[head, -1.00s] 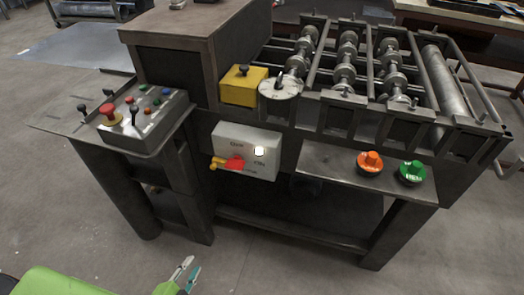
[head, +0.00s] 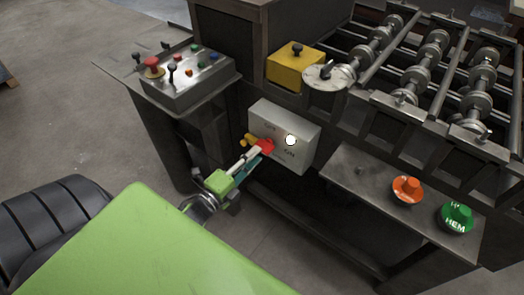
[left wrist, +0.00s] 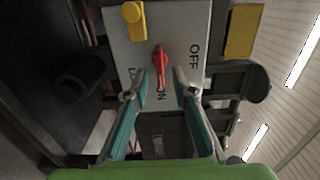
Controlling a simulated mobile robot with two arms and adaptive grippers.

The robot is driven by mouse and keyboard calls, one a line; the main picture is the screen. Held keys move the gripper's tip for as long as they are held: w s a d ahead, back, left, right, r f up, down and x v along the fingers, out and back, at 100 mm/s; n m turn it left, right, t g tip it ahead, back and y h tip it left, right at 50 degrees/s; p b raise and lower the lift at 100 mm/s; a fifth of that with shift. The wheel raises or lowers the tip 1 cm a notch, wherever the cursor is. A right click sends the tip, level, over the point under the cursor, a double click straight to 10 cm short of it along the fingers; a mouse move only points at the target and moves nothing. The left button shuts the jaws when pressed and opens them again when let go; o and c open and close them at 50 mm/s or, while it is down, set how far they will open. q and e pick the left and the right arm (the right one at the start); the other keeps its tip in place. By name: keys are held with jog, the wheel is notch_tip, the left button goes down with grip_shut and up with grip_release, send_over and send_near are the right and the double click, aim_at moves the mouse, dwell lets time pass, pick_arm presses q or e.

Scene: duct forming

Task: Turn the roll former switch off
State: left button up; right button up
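The roll former switch is a red rotary handle (head: 266,146) on a light grey box (head: 303,127) on the machine's front. In the left wrist view the red handle (left wrist: 160,64) points along the box face toward the ON lettering; the OFF lettering is to its right. A yellow lever (left wrist: 134,20) sits on the box beside it. My left gripper (head: 257,153) is at the red handle. In the left wrist view its fingertips (left wrist: 165,79) are apart, one on each side of the handle's lower end; contact cannot be told. My right gripper is out of view.
A control panel with buttons (head: 186,80) stands at left of the box. A yellow block (head: 294,68) and a round dial (head: 327,76) are above it.

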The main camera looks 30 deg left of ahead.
aim_at(265, 146)
pick_arm(q)
jog(key=w, duration=0.3)
jog(key=shift+w+d+b, duration=0.1)
jog(key=shift+w+b, duration=0.2)
jog(key=shift+w, duration=0.3)
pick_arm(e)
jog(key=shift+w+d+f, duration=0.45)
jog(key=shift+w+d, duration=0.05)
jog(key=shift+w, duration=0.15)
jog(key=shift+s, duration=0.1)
pick_arm(q)
jog(key=shift+c, duration=0.8)
grip_shut()
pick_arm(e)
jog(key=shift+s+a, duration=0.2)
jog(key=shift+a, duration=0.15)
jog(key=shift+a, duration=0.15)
